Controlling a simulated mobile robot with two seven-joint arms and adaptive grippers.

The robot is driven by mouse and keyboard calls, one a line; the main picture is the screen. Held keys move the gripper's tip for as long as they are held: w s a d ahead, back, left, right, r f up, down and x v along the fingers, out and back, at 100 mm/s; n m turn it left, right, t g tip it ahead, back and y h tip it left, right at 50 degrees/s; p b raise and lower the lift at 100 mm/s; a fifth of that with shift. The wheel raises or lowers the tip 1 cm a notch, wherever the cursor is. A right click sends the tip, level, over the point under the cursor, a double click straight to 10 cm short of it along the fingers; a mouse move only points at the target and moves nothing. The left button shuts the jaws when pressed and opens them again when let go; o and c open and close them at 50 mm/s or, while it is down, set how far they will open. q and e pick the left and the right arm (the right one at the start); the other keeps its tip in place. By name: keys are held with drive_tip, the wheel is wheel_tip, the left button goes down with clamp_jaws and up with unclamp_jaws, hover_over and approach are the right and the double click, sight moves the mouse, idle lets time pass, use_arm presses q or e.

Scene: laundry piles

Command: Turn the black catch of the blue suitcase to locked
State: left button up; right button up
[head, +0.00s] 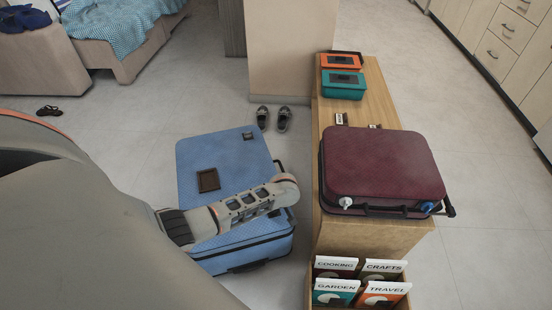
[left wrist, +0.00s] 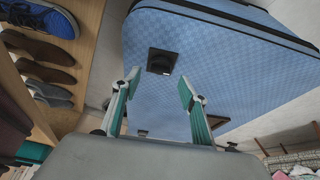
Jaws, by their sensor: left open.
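The blue suitcase (head: 225,155) lies flat on the floor in the head view. A dark square catch plate (head: 208,180) sits on its top face. In the left wrist view the blue face (left wrist: 230,70) fills the upper middle, and the black catch (left wrist: 162,60) shows a rounded dark part in its square plate; its exact setting is hard to tell. My left gripper (left wrist: 157,82) is open and empty, its two teal-backed fingers apart. The catch appears between and just beyond the fingertips, with no visible contact. My arm crosses over the suitcase in the head view. My right gripper is not in view.
A wooden bench (head: 385,100) stands right of the blue suitcase, bearing a burgundy suitcase (head: 380,165), an orange box (head: 342,61) and a teal box (head: 343,85). A crate of labelled folders (head: 337,283) is in front. Grey shoes (head: 284,119) stand beyond.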

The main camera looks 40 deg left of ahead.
sight(273, 212)
use_arm(q)
drive_tip(key=f, duration=0.1)
drive_tip(key=f+b, duration=0.1)
drive_tip(key=f, duration=0.1)
drive_tip(key=shift+a, duration=0.4)
drive_tip(key=shift+w+a+f, duration=0.15)
drive_tip(key=shift+w+f, duration=0.1)
drive_tip(key=shift+f, duration=0.1)
drive_tip(key=shift+w+r, duration=0.15)
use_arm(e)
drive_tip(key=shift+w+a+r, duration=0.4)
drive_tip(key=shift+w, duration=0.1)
use_arm(q)
drive_tip(key=c, duration=1.1)
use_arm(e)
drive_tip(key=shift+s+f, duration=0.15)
